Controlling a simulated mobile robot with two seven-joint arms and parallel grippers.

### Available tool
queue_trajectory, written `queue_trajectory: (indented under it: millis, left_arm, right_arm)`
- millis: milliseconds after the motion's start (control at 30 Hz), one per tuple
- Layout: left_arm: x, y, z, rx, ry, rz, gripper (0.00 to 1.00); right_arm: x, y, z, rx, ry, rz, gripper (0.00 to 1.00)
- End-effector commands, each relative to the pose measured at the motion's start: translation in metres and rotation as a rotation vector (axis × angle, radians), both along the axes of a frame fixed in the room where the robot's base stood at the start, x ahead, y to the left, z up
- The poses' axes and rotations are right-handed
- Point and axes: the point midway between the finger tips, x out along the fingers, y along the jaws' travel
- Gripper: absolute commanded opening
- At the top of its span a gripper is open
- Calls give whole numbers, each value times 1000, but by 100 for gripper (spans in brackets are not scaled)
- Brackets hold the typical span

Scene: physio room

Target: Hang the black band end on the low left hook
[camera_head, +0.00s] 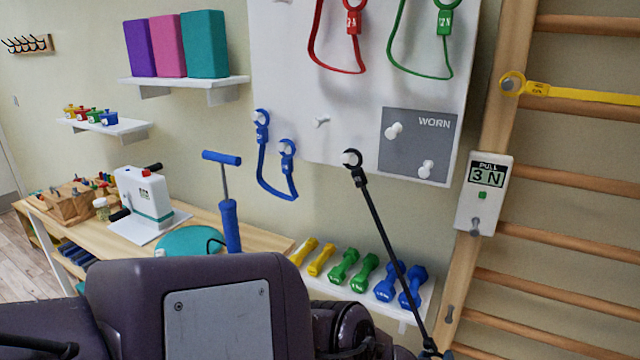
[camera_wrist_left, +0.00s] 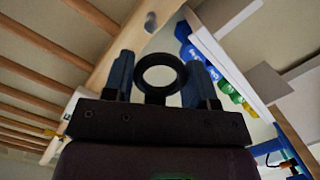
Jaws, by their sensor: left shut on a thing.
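The black band (camera_head: 385,232) runs straight from a black ring around a white peg at the lower edge of the white board down to my left gripper (camera_head: 430,352). The gripper is at the bottom edge of the head view, mostly cut off. In the left wrist view the gripper (camera_wrist_left: 164,80) is shut on the band's other end, and the black ring (camera_wrist_left: 139,75) stands up between the fingers. The low left hook (camera_head: 448,313) is a small peg on the left wooden upright, just above the gripper. In the left wrist view the hook (camera_wrist_left: 150,22) is beyond the ring, apart from it. My right gripper is out of view.
A shelf with dumbbells (camera_head: 343,266) is left of the band. A pull gauge (camera_head: 483,194) and a yellow band (camera_head: 580,94) are on the wall bars. A blue band (camera_head: 262,165) hangs on the board (camera_head: 290,60). A bench (camera_head: 262,246) holds a blue pump.

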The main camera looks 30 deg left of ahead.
Motion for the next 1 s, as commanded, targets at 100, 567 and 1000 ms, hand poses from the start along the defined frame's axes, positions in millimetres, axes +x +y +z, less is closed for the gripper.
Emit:
queue_trajectory:
  millis: [100,567,1000]
  left_arm:
    - [-3,-20,-4,-17,11,-20,0]
    - [24,-21,-3,-18,11,-20,0]
    - [50,-18,-3,-16,9,-18,0]
  right_arm:
    - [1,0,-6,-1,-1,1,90]
    - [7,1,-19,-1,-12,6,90]
    - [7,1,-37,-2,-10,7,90]
